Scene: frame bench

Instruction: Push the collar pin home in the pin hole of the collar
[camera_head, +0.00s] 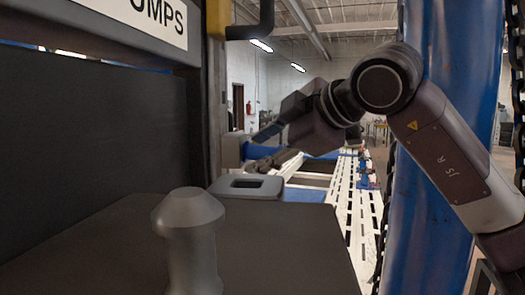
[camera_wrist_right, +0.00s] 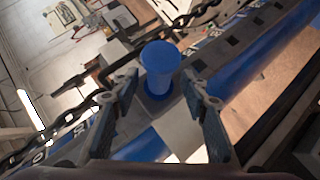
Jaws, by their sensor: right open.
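A blue pin with a round flat head (camera_wrist_right: 160,62), likely the collar pin, stands out from a blue base in the right wrist view. Its lower end meets this base; how deep it sits is not clear. My right gripper (camera_wrist_right: 159,88) is open, with one finger on each side of the pin in the picture and gaps between. Contact is not visible. In the head view my right gripper (camera_head: 258,147) points left, beyond a grey slotted plate; the pin cannot be made out there. My left gripper is out of view.
A grey metal knob (camera_head: 188,235) stands on a dark surface in front. The grey plate (camera_head: 232,190) with a rectangular opening lies behind it. A thick blue column (camera_head: 425,240) stands at right, chains beside it. A dark machine wall (camera_head: 95,150) fills the left.

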